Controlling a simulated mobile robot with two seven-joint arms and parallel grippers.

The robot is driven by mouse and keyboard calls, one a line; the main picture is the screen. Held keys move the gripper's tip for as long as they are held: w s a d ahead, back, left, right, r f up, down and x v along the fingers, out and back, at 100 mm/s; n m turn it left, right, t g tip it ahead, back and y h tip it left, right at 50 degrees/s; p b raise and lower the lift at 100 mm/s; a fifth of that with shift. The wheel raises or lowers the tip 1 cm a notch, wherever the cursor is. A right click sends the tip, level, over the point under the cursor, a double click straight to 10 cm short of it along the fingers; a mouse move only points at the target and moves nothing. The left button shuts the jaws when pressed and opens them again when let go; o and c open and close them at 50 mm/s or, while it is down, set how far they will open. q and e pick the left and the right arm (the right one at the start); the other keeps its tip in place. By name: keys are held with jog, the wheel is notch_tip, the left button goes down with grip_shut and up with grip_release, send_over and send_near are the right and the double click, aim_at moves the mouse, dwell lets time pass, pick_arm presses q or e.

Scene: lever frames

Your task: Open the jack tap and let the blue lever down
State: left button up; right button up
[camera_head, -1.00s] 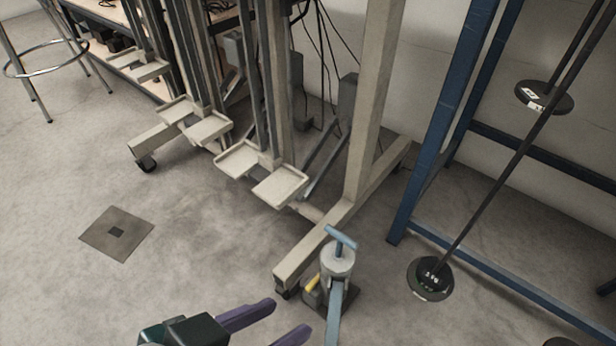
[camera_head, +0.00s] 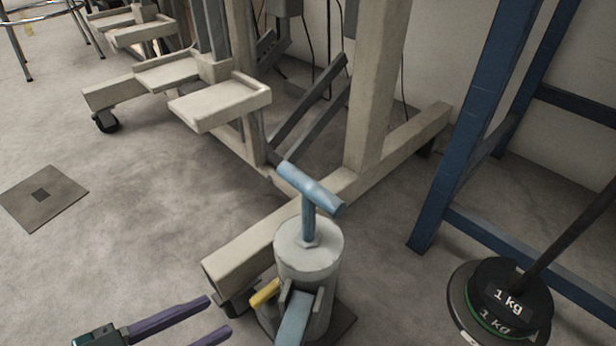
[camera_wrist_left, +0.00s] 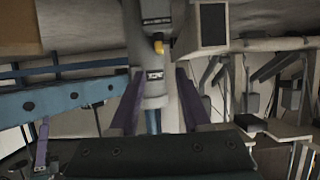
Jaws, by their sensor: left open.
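The jack is a pale grey upright cylinder (camera_head: 308,255) on a dark base, with a light blue T-shaped bar (camera_head: 310,188) on top. The yellow tap (camera_head: 265,293) sticks out low on its left side. The blue lever (camera_head: 294,322) is at the jack's near side and runs out of the bottom of the picture. My left gripper (camera_head: 220,316), with purple fingers, is open and empty, left of the tap and apart from it. In the left wrist view the jack (camera_wrist_left: 152,88) appears upside down between the fingers (camera_wrist_left: 158,75), with the yellow tap (camera_wrist_left: 161,47) beyond them. My right gripper is not in view.
A beige frame foot (camera_head: 235,262) on a caster lies just behind the jack. A blue rack post (camera_head: 470,120) and black weights (camera_head: 505,295) stand at the right. Beige trays (camera_head: 220,103) are at the upper left. The floor at the left is clear, with a square plate (camera_head: 42,192).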

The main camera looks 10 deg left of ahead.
aim_at(259, 296)
pick_arm(q)
jog(key=w+f+b, duration=0.1)
jog(key=w+d+f+b, duration=0.1)
jog(key=b, duration=0.1)
jog(key=shift+d+f, duration=0.2)
jog(key=shift+f, duration=0.15)
jog(key=x, duration=0.1)
jog(key=b+x, duration=0.1)
jog(key=x, duration=0.1)
jog(key=b+x, duration=0.1)
jog(key=x, duration=0.1)
jog(key=shift+w+d+r, duration=0.1)
jog(key=shift+d+r, duration=0.05)
jog(key=shift+r, duration=0.15)
grip_shut()
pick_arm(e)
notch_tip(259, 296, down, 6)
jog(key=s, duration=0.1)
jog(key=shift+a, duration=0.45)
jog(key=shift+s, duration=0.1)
